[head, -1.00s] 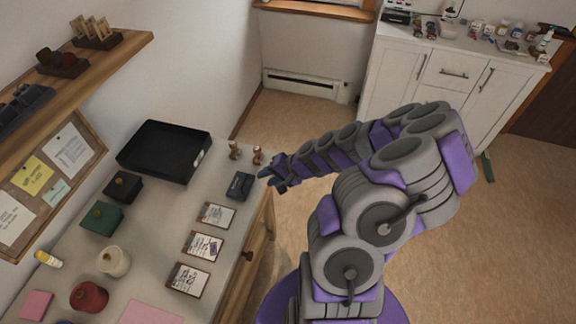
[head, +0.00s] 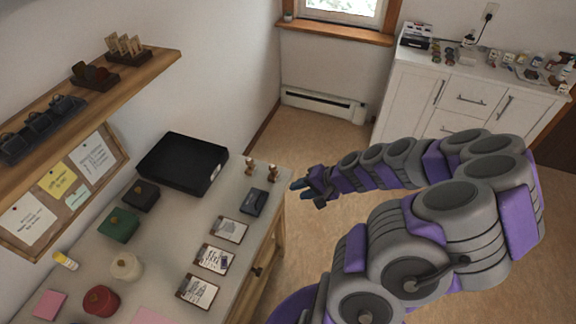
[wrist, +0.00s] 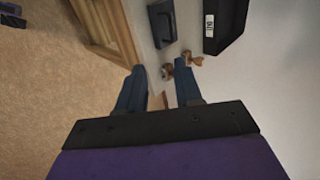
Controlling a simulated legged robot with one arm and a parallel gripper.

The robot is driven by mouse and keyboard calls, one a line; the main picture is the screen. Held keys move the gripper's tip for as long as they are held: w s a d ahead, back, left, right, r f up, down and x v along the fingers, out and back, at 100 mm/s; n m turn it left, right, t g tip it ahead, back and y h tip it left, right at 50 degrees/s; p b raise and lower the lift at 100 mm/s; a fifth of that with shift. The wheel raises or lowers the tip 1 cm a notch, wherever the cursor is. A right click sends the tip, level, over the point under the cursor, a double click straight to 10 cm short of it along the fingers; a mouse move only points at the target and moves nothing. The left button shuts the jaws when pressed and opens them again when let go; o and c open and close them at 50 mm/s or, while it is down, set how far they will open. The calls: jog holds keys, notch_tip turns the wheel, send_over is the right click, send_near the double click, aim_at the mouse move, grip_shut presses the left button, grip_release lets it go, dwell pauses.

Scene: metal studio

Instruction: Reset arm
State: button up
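My gripper (head: 308,192) is at the end of my purple and grey arm, just off the right edge of the desk (head: 165,262) in the head view. In the wrist view, its two dark fingers (wrist: 160,88) stand apart with nothing between them.
The desk holds a black tray (head: 183,163), a dark stamp pad (head: 254,201), several cards, and red, white, green and black containers. A shelf (head: 140,72) overhangs the left. A white cabinet (head: 470,95) stands at the back right. The floor between is clear.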

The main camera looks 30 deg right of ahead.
jog(key=shift+a, duration=0.15)
jog(key=s+a+r+n+g, duration=0.3)
jog(key=s+a+r+n, duration=0.15)
jog(key=a, duration=0.35)
jog(key=s+a+r+n+g, duration=0.3)
jog(key=a+r+g, duration=0.15)
jog(key=a, duration=0.35)
jog(key=s+a+r+n+g+h, duration=0.1)
jog(key=s+a+r+n+h, duration=0.2)
jog(key=s, duration=1.1)
notch_tip(320, 180, up, 5)
jog(key=shift+s+r+h, duration=0.1)
jog(key=shift+s+h, duration=0.3)
jog(key=shift+h, duration=0.7)
jog(key=shift+g, duration=0.25)
